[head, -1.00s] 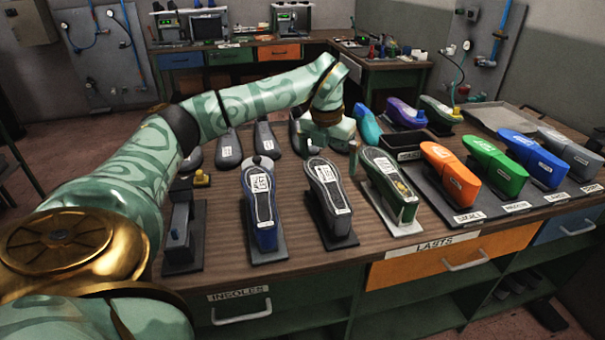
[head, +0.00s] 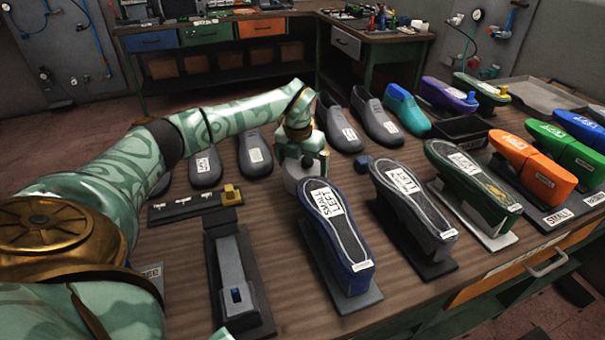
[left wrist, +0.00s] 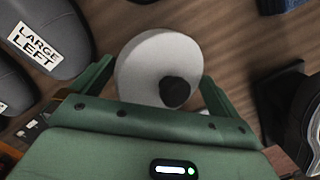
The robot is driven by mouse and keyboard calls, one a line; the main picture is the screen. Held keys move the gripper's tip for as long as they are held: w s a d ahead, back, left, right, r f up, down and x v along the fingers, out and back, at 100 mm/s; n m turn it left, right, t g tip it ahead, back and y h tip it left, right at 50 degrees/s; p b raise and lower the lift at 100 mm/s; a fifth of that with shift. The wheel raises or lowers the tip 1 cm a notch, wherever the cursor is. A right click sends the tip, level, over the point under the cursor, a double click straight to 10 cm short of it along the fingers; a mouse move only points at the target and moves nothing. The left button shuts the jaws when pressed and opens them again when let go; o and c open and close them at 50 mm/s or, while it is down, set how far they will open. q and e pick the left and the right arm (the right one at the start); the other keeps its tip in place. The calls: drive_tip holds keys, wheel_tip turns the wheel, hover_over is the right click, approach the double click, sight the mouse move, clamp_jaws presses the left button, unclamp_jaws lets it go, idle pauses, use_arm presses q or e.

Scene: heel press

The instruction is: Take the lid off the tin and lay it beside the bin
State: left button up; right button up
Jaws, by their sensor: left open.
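The tin (head: 297,183) is a pale grey round container standing behind the blue shoe form marked small left. Its round pale lid (left wrist: 143,60) with a dark knob (left wrist: 175,91) faces up in the left wrist view. My left gripper (head: 300,150) is open right over the tin. In the left wrist view its two green fingers (left wrist: 158,82) stand on either side of the lid; I cannot tell whether they touch it. The gripper partly hides the tin in the head view. The bin (head: 466,131) is a black open box at the right. My right gripper is not in view.
Dark grey shoe lasts (head: 255,150) stand behind and left of the tin. Shoe forms on stands, such as the blue one (head: 338,238), line the front. A small blue object (head: 363,163) sits right of the tin.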

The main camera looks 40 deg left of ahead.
sight(302, 159)
use_arm(q)
drive_tip(key=shift+s, duration=0.1)
drive_tip(key=shift+a, duration=0.1)
drive_tip(key=c, duration=0.4)
drive_tip(key=shift+o, duration=0.2)
wheel_tip(302, 159, up, 10)
drive_tip(key=p, duration=0.2)
drive_tip(key=shift+f+p, duration=0.2)
drive_tip(key=shift+p, duration=0.2)
drive_tip(key=shift+r+p, duration=0.4)
drive_tip(key=shift+p, duration=0.1)
drive_tip(key=shift+f, duration=0.15)
